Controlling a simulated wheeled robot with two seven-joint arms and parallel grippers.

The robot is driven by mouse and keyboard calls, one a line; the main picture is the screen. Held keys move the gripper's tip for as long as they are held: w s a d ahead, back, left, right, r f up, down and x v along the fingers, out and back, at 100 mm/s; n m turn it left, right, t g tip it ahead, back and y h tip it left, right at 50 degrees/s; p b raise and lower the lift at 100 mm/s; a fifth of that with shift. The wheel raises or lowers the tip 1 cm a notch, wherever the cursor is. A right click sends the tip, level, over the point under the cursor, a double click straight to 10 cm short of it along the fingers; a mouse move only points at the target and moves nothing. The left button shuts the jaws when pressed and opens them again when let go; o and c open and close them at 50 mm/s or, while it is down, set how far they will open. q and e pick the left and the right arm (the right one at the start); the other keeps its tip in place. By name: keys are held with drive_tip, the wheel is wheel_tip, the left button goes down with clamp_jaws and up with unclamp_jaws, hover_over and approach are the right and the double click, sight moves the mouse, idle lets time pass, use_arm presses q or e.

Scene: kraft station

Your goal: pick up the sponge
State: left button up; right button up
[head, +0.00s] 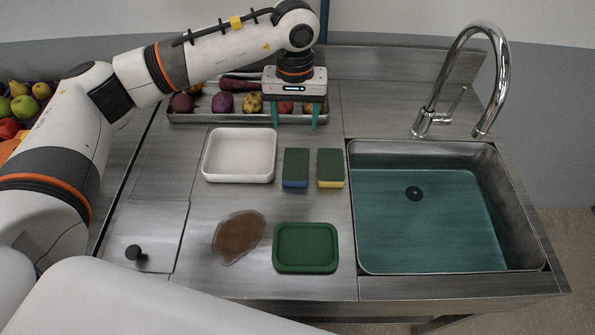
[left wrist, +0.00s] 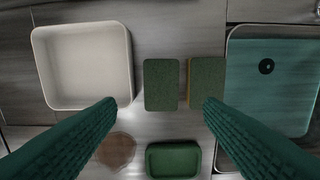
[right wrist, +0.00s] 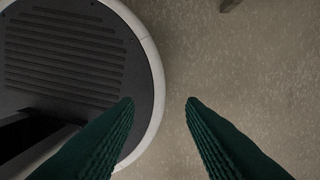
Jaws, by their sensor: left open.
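Two sponges with dark green tops lie side by side on the steel counter, left of the sink. The left sponge (head: 296,168) has a blue lower layer and the right sponge (head: 330,168) a yellow one. In the left wrist view the blue-based sponge (left wrist: 161,84) and the yellow-based sponge (left wrist: 207,80) show from above, between and beyond the fingertips. My left gripper (head: 295,126) is open and empty, pointing down above the counter, behind the sponges in the head view. My right gripper (right wrist: 160,100) is apart and empty over the floor, away from the counter.
A white tray (head: 207,165) stands left of the sponges. The sink (head: 360,215) with a faucet (head: 480,60) is right. A metal tray of vegetables (head: 190,118) is behind.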

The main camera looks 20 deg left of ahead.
use_arm(q)
wheel_tip(320, 180, down, 2)
drive_tip(key=b, duration=0.1)
drive_tip(key=p, duration=0.2)
hover_over(296, 163)
drive_tip(key=f, duration=0.6)
drive_tip(key=shift+w+a+f, duration=0.2)
drive_tip(key=shift+w+f, duration=0.2)
drive_tip(key=f+p, duration=0.2)
drive_tip(key=f, duration=0.1)
drive_tip(key=f+p, duration=0.1)
drive_tip(key=shift+s+d+f, duration=0.2)
drive_tip(key=shift+s+f, duration=0.2)
drive_tip(key=shift+f, duration=0.35)
use_arm(e)
drive_tip(key=r, duration=0.1)
drive_tip(key=w+r, duration=0.1)
drive_tip(key=r, duration=0.1)
drive_tip(key=shift+w, duration=0.1)
use_arm(q)
drive_tip(key=shift+c, duration=0.5)
drive_tip(key=c, duration=0.5)
